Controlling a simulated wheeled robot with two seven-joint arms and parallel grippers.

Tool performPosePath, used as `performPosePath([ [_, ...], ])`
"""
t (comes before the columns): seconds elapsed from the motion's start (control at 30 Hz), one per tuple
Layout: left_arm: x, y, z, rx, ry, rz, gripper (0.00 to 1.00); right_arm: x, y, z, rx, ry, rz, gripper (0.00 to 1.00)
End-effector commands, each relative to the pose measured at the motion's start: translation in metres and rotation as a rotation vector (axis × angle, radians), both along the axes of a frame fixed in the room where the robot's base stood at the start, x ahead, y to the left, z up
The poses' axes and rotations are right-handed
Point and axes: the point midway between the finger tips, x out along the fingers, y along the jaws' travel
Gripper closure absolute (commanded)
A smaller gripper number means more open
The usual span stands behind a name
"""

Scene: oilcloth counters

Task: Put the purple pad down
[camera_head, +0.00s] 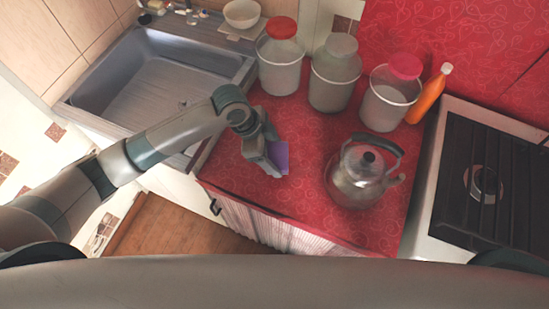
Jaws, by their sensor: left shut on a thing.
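The purple pad (282,157) shows at the right side of my left gripper (274,171), over the left part of the red patterned counter (302,215). My left gripper is shut on the pad, and its fingers cover part of it. I cannot tell whether the pad touches the counter. My right gripper is not in view.
A metal kettle (358,177) stands right of the pad. Several lidded jars (334,78) and an orange bottle (428,95) line the back. The sink (150,80) is left and the stove (485,180) right. Bare counter lies between gripper and kettle.

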Motion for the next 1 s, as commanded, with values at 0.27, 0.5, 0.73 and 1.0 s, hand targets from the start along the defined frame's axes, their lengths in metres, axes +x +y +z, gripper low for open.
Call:
performPosePath([
  [0.27,-0.001,0.0,-0.008,0.001,0.001,0.001,0.55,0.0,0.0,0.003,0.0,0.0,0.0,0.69],
  [0.5,-0.001,0.0,-0.034,0.002,0.003,0.001,0.55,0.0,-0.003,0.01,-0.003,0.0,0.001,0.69],
  [0.73,0.0,0.0,-0.037,0.0,-0.001,-0.001,0.55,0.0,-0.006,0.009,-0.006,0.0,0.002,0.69],
  [1.0,0.0,0.0,-0.04,0.001,-0.001,-0.001,0.21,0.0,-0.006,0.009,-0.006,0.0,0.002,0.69],
])
